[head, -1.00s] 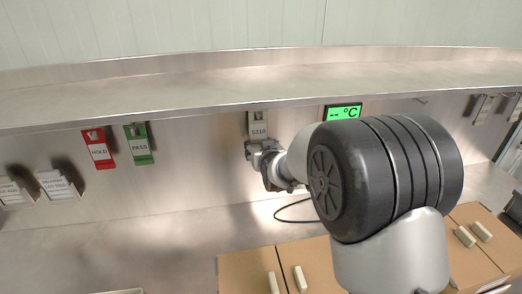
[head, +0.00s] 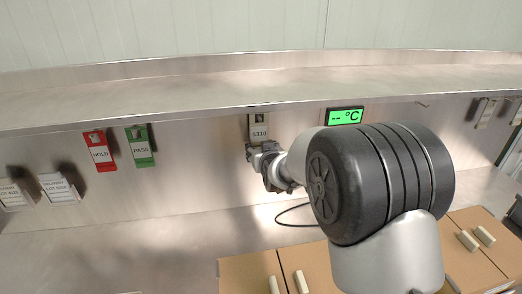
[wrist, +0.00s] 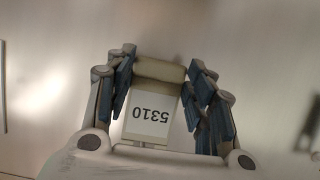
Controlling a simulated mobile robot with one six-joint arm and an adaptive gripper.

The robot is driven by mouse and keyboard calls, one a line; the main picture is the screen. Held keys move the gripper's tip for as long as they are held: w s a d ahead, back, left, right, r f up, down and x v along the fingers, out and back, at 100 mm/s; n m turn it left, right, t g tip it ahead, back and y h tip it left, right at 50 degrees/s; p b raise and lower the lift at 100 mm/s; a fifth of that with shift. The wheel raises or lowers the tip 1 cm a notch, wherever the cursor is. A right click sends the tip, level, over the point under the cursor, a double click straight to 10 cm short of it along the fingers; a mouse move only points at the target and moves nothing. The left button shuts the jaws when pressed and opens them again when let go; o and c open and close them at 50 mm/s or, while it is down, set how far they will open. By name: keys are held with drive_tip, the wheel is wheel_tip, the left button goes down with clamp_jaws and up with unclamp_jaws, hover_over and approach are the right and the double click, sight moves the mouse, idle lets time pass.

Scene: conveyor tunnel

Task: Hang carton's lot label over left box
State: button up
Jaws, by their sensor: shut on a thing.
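A pale lot label marked 5310 (head: 259,130) is upright against the steel wall under the shelf, with a dark hole near its top. My gripper (head: 263,153) is at its lower end. In the wrist view the label (wrist: 150,120) appears upside down, with a thick rounded cream bar (wrist: 160,71) between the fingers. My gripper (wrist: 162,78) is shut on this label. I cannot tell whether the label still hangs on a hook. Brown cartons stand below: a left one (head: 240,270), partly cut off by the frame, and a right one (head: 483,262). My arm hides the middle.
A red HOLD tag (head: 99,152), a green PASS tag (head: 140,148) and white delivery lot cards (head: 56,188) hang to the left. A green-lit temperature display (head: 345,116) and an empty-looking peg (head: 422,104) are to the right. The steel shelf (head: 220,95) overhangs. A black cable (head: 290,215) lies behind the cartons.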

drive_tip(key=shift+f+b, duration=0.6)
drive_tip(key=shift+f, duration=0.1)
drive_tip(key=o, duration=1.6)
drive_tip(key=v, duration=1.2)
drive_tip(key=shift+s, duration=0.1)
